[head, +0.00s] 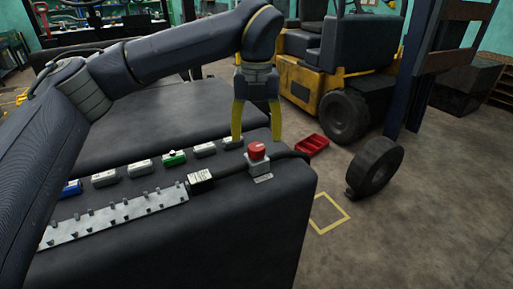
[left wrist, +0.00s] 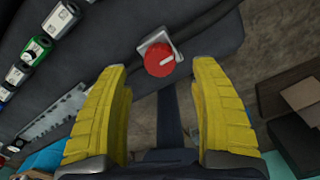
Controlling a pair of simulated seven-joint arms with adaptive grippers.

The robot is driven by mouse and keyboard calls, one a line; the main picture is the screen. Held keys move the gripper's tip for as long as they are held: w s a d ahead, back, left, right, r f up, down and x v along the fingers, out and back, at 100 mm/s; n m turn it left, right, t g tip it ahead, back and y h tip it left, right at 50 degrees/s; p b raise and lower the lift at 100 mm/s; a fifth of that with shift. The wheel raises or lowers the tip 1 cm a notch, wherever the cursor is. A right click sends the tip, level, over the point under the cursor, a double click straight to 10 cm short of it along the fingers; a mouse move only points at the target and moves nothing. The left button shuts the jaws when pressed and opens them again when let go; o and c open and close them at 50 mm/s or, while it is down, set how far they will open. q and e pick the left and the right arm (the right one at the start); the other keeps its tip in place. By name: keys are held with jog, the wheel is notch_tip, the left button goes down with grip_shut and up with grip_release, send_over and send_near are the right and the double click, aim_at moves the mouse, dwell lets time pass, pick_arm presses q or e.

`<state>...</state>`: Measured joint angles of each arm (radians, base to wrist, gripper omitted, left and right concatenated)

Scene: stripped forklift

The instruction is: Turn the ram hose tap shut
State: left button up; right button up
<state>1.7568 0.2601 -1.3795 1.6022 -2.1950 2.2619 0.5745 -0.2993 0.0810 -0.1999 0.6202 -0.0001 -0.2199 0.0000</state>
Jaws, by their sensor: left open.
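The tap with a round red knob (head: 257,151) sits on a small grey base near the right edge of the dark bench-like block. A dark hose runs to it. In the left wrist view the red knob (left wrist: 158,64) shows a white mark and lies beyond the fingertips, between their lines. My left gripper (head: 256,138) is open, with its yellow fingers pointing down just above and behind the knob. The fingers look apart from the knob, with nothing between them. My right gripper is not in view.
Several small labelled units, one green (head: 174,158), line the block, with a grey strip of pegs (head: 115,215) in front. A red tray (head: 311,145) and a black wheel (head: 375,167) are on the floor at right. A yellow forklift (head: 310,85) stands behind.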

aim_at(256, 147)
pick_arm(q)
jog(key=shift+f, duration=2.35)
jog(key=c, duration=1.3)
